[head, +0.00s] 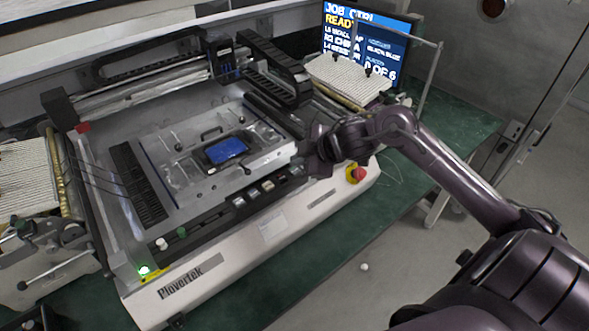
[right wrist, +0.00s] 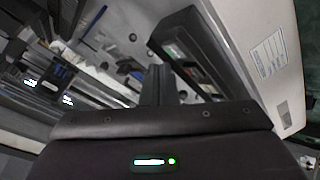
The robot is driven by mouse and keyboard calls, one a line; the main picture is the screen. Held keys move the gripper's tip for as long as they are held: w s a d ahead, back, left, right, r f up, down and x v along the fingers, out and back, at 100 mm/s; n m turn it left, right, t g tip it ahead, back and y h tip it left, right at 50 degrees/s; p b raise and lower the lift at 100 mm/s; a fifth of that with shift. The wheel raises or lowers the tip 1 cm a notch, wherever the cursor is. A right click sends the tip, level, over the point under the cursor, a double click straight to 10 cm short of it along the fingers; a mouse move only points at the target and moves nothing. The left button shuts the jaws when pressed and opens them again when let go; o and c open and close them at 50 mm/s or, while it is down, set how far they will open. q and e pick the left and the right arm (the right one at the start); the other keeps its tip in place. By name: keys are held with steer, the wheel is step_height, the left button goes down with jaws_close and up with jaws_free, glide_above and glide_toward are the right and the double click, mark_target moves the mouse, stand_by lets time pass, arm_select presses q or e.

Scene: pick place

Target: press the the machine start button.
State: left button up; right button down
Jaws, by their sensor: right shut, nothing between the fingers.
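The machine (head: 225,255), marked "Plovertek", stands on a green bench. A lit green button (head: 144,270) sits on a yellow plate at its front left corner. A small green button (head: 182,233) and a white button (head: 161,244) sit on the front panel. I cannot tell which of these is the start button. My right gripper (head: 318,162) is shut and empty, over the right end of the front panel, left of the red stop knob (head: 359,174). Its shut fingers (right wrist: 160,84) point at the machine in the right wrist view. Any contact is unclear.
A blue-screened device (head: 226,149) lies in the machine's tray. A monitor (head: 367,42) at the back reads "READY" in part. White stacks stand left (head: 28,178) and right (head: 345,80).

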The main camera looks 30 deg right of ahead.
steer(key=shift+f, duration=0.2)
stand_by(0.6)
steer(key=shift+f, duration=0.25)
steer(key=shift+f+b, duration=0.4)
steer(key=shift+f, duration=0.05)
stand_by(0.6)
steer(key=shift+r, duration=0.1)
steer(key=shift+r+p, duration=0.75)
steer(key=shift+p, duration=0.25)
